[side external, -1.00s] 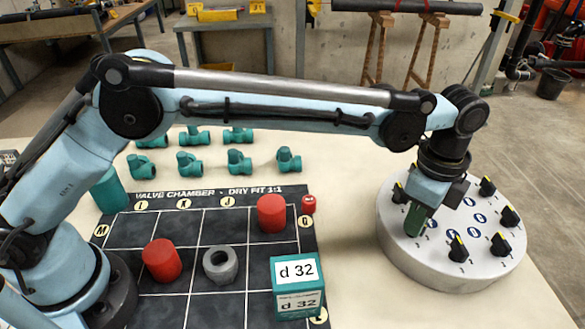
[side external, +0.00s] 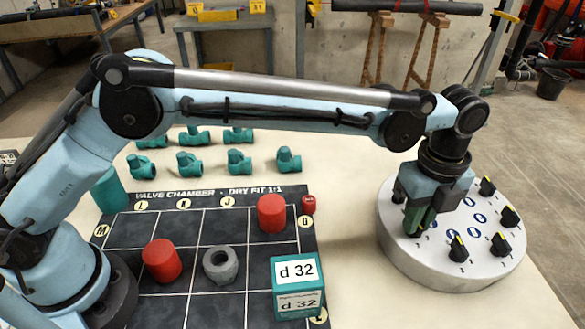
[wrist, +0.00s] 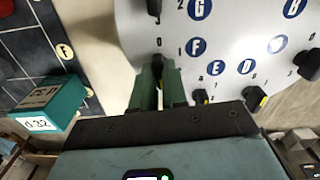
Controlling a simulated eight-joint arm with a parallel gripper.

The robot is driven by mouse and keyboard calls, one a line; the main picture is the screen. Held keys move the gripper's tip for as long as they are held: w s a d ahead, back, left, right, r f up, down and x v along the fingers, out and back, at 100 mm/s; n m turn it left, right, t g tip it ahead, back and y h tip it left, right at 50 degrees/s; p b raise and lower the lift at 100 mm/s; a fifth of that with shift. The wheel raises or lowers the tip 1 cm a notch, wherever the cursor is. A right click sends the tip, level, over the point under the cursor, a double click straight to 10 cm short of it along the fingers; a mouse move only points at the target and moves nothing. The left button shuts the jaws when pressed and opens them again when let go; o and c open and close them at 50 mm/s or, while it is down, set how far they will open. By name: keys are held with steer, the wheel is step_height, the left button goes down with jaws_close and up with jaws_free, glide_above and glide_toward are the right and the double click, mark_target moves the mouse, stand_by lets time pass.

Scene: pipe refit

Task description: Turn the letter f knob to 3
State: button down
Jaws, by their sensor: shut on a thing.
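The round grey panel (side external: 445,276) stands at the right of the table and carries several black knobs with yellow marks. In the wrist view, a blue letter F label (wrist: 197,47) is printed on the panel (wrist: 225,70). My gripper (wrist: 158,82) has its green fingers shut on the dark knob (wrist: 158,61) beside that label. In the side view, my gripper (side external: 416,228) is down at the panel's near left edge. There its fingers hide the held knob. I cannot tell which number its pointer faces.
Neighbouring knobs (side external: 458,249), (wrist: 201,97) stand close to my gripper. Left of the panel is a dark grid board (side external: 205,220) with red cylinders (side external: 272,213), a grey ring (side external: 221,264) and a teal d 32 box (side external: 297,302). Teal fittings (side external: 240,161) stand behind it.

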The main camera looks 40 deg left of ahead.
stand_by(0.4)
steer(key=c, duration=1.2)
jaws_free()
steer(key=shift+o, duration=0.2)
step_height(320, 180, up, 12)
